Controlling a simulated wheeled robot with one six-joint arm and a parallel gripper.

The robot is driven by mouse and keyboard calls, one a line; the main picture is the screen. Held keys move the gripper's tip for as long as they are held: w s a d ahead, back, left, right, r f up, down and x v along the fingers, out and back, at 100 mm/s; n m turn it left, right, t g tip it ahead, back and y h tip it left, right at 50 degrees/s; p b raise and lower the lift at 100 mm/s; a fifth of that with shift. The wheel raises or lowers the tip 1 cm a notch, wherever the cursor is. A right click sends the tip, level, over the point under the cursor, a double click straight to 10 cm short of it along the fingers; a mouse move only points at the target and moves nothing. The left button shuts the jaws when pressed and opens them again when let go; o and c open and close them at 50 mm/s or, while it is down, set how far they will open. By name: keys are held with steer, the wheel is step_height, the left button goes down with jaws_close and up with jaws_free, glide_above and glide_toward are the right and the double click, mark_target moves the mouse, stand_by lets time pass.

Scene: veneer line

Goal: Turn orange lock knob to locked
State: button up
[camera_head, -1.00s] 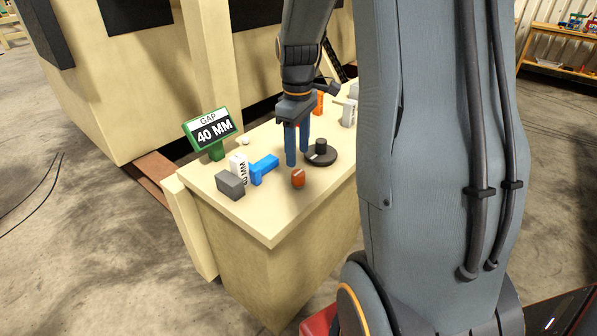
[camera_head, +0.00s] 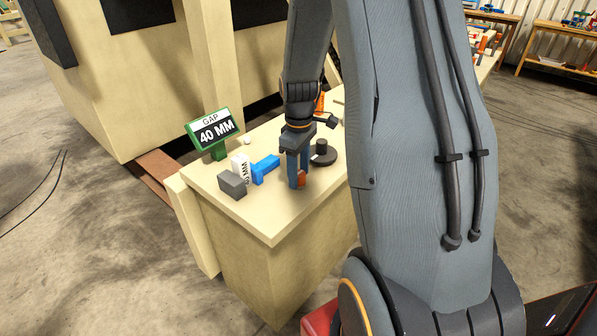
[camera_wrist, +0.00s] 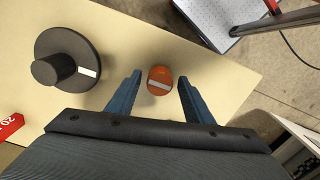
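The orange lock knob (camera_head: 301,179) is a small round knob near the front edge of the cream bench top. In the wrist view the knob (camera_wrist: 160,79) has a pale line across its top. My gripper (camera_head: 297,182) points down at it. In the wrist view my gripper (camera_wrist: 158,90) is open, with one blue finger on each side of the knob and a visible gap on both sides. The fingers appear apart from the knob.
A black dial (camera_head: 322,156) with a raised hub stands close beside the gripper. A blue block (camera_head: 264,168), a grey block (camera_head: 232,184), a white labelled block (camera_head: 240,166) and a green "GAP 40 MM" sign (camera_head: 214,135) stand to the left. The bench front corner is bare.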

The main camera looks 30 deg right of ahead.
steer(key=c, duration=0.9)
steer(key=shift+m, duration=0.4)
steer(key=m, duration=0.3)
steer(key=shift+m+p, duration=0.3)
steer(key=shift+p, duration=0.1)
steer(key=m, duration=0.4)
steer(key=shift+m, duration=0.3)
steer(key=m, duration=0.4)
steer(key=shift+p, duration=0.4)
steer(key=shift+m, duration=2.5)
